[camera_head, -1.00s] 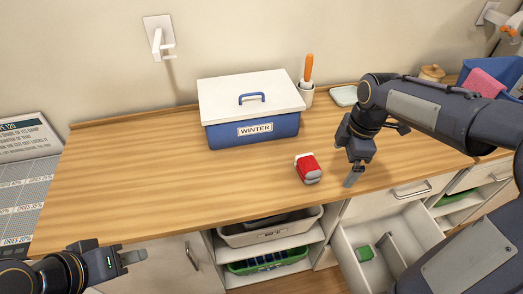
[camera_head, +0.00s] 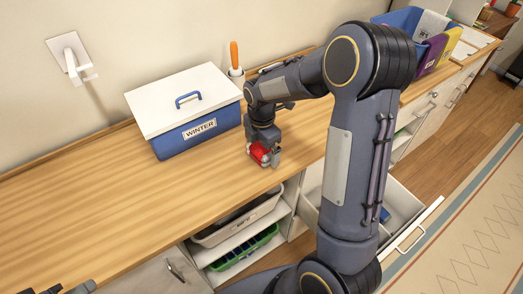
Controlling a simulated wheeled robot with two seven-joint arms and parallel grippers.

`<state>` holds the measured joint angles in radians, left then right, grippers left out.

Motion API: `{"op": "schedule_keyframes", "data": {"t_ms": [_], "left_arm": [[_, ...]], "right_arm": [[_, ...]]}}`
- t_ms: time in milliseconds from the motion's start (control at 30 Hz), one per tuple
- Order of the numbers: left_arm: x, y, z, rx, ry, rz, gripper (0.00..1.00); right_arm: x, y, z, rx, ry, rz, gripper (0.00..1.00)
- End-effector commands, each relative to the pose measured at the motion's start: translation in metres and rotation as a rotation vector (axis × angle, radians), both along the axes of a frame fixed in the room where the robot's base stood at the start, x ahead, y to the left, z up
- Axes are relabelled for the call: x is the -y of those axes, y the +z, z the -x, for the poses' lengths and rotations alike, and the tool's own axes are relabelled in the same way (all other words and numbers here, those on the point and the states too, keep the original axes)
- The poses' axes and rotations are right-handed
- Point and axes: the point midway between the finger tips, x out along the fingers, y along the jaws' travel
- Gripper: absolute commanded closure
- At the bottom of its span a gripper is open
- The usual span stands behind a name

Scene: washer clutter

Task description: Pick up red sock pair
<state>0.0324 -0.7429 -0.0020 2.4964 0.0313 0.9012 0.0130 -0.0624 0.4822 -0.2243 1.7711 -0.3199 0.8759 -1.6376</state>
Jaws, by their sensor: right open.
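The red sock pair (camera_head: 259,153), a small red bundle with a pale grey end, lies on the wooden counter (camera_head: 110,215) in front of the WINTER box. My right gripper (camera_head: 264,158) points down right at it, with its fingers around or beside the bundle; I cannot tell whether they touch it. The gripper hides part of the socks. The jaws are open. Of my left arm, only a dark piece shows at the bottom left edge; its fingertips are not clear.
A blue WINTER box (camera_head: 200,132) with a white lid stands just left of the socks. An orange-handled tool in a white cup (camera_head: 237,75) stands behind. Below the counter are a grey bin (camera_head: 238,222), a green basket (camera_head: 243,248) and an open drawer (camera_head: 400,213). The counter's left is clear.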

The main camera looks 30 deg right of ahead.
Motion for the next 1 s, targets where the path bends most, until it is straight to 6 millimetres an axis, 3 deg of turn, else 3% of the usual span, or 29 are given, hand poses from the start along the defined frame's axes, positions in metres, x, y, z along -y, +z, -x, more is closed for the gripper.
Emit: {"op": "schedule_keyframes", "data": {"t_ms": [200, 600, 1000], "left_arm": [[0.0, 0.0, 0.0, 0.0, 0.0, 0.0, 0.64], [0.0, 0.0, 0.0, 0.0, 0.0, 0.0, 0.64], [0.0, -0.001, 0.0, 0.0, 0.0, 0.0, 0.64]], "right_arm": [[0.0, -0.001, 0.0, 0.001, 0.0, 0.0, 0.0], [0.0, 0.0, 0.0, 0.001, -0.001, 0.0, 0.49], [0.0, 0.01, -0.001, 0.004, -0.001, -0.001, 0.49]]}}
